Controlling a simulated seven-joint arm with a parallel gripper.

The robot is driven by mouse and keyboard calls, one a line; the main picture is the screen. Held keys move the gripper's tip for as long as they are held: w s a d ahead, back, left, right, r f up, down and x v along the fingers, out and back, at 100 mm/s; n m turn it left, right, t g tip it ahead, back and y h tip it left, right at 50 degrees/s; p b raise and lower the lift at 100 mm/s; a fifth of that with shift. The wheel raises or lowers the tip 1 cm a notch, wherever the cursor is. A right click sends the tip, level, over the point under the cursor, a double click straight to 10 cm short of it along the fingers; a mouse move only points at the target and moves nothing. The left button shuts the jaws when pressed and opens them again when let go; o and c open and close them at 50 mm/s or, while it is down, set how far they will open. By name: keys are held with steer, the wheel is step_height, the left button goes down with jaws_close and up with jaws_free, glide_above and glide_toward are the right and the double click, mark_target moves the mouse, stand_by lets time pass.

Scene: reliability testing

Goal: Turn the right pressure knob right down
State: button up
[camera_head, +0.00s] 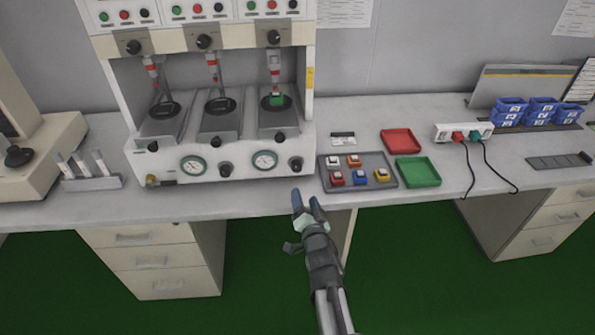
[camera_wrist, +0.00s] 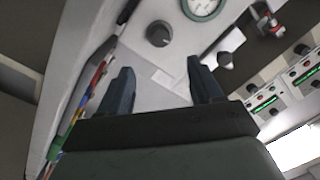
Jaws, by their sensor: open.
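The right pressure knob (camera_head: 295,163) is a dark round knob at the lower right of the white machine's front, right of the right gauge (camera_head: 265,160). In the wrist view the knob (camera_wrist: 159,33) shows beyond the fingertips, roughly between them, with part of a gauge (camera_wrist: 203,6) above and to its right. My gripper (camera_head: 306,200) is open and empty, in front of the bench edge and below the knob. In the wrist view its two dark fingers (camera_wrist: 159,70) are spread apart, with nothing between them. The gripper appears apart from the knob.
A left knob (camera_head: 225,169) and left gauge (camera_head: 193,165) sit on the same front. A grey tray (camera_head: 326,170) of coloured switches stands close to the machine's right side, with red (camera_head: 401,140) and green (camera_head: 418,171) trays beyond. Floor in front of the bench is clear.

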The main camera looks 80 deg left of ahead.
mark_target(297, 169)
steer(key=a, duration=0.8)
steer(key=s+a, duration=0.1)
steer(key=a, duration=0.4)
steer(key=c, duration=1.1)
